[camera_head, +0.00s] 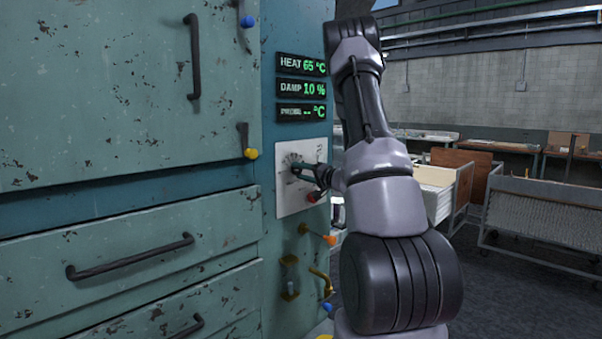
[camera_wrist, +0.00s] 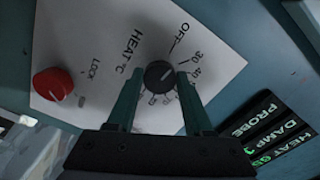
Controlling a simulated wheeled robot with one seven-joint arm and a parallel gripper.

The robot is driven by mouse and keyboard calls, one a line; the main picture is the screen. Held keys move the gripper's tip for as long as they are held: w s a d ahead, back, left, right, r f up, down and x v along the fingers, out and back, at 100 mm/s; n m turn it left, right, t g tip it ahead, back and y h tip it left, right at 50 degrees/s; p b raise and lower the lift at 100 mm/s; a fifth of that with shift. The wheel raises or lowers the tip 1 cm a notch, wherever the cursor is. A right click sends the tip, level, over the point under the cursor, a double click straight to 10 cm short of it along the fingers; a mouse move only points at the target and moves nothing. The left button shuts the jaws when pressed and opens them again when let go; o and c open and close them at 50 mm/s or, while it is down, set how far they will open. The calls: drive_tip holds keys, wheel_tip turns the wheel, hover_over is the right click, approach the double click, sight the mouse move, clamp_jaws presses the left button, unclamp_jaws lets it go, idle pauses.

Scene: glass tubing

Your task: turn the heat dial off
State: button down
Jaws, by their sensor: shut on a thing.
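The heat dial (camera_wrist: 160,75) is a small round black knob on a white plate (camera_wrist: 90,30), with OFF, 30, 40 and further marks around it. A pale pointer line shows on its face; which mark it points at is too small to tell. My gripper (camera_wrist: 158,76) has one green finger on each side of the dial and is shut on it. In the head view my gripper (camera_head: 303,169) reaches the plate from the right and hides most of the dial. The heat display (camera_head: 302,65) reads 65 °C.
A red LOCK knob (camera_wrist: 53,85) sits on the same plate, beside the dial. Damp (camera_head: 302,89) and probe (camera_head: 302,112) displays are above the plate. An orange-tipped lever (camera_head: 329,240) and a yellow pipe (camera_head: 321,277) stick out below. Cabinet doors and drawers fill the left.

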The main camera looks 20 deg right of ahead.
drive_tip(key=shift+f+n, duration=0.1)
drive_tip(key=shift+n, duration=1)
drive_tip(key=shift+c, duration=1.4)
unclamp_jaws()
drive_tip(key=shift+s+d, duration=0.1)
drive_tip(key=shift+s, duration=0.05)
drive_tip(key=v, duration=1)
drive_tip(key=shift+s, duration=0.3)
